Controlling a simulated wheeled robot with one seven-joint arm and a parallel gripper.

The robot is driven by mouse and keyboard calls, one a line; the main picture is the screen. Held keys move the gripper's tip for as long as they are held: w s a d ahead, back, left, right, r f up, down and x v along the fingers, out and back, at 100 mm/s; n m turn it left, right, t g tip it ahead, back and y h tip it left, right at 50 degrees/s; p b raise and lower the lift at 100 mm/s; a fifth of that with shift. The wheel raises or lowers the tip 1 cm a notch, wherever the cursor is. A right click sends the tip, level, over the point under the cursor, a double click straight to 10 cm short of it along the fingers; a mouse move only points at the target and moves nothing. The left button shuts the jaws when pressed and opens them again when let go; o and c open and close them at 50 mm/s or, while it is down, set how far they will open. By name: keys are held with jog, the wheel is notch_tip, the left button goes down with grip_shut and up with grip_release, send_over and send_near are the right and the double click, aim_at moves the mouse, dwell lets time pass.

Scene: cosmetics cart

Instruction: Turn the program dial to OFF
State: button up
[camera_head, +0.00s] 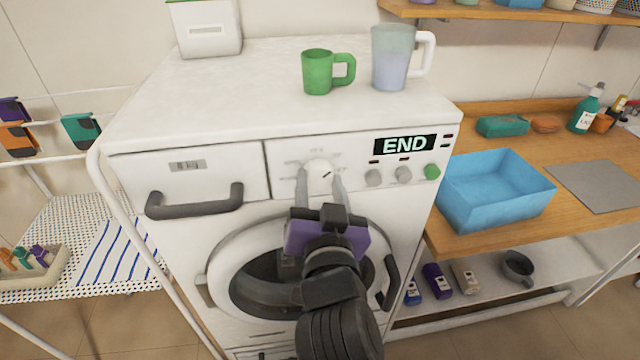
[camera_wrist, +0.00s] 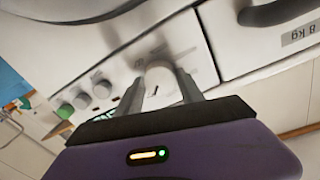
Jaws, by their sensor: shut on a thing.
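The white round program dial (camera_head: 319,178) sits on the front panel of the white washing machine (camera_head: 240,110). Its dark pointer mark points up and to the right in the head view, with small blurred labels around it. My gripper (camera_head: 320,186) has one finger on each side of the dial and is shut on it. The wrist view shows the dial (camera_wrist: 159,78) between the fingertips of my gripper (camera_wrist: 160,88). The display (camera_head: 405,144) reads END. The position labels are too small to read, so I cannot tell which one the pointer meets.
Two grey buttons (camera_head: 403,174) and a green button (camera_head: 432,172) lie right of the dial. The drawer handle (camera_head: 195,202) juts out at left. A green mug (camera_head: 317,72) and a translucent cup (camera_head: 392,58) stand on top. A blue basin (camera_head: 497,190) is on the wooden counter at right.

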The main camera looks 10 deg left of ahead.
jog(key=n, duration=0.5)
jog(key=n+p, duration=0.1)
jog(key=n, duration=0.3)
jog(key=shift+d+n+t+p, duration=0.1)
jog(key=shift+n+t+p, duration=0.2)
jog(key=shift+n+p, duration=0.1)
dwell(0.4)
jog(key=o, duration=1.4)
jog(key=shift+f, duration=0.1)
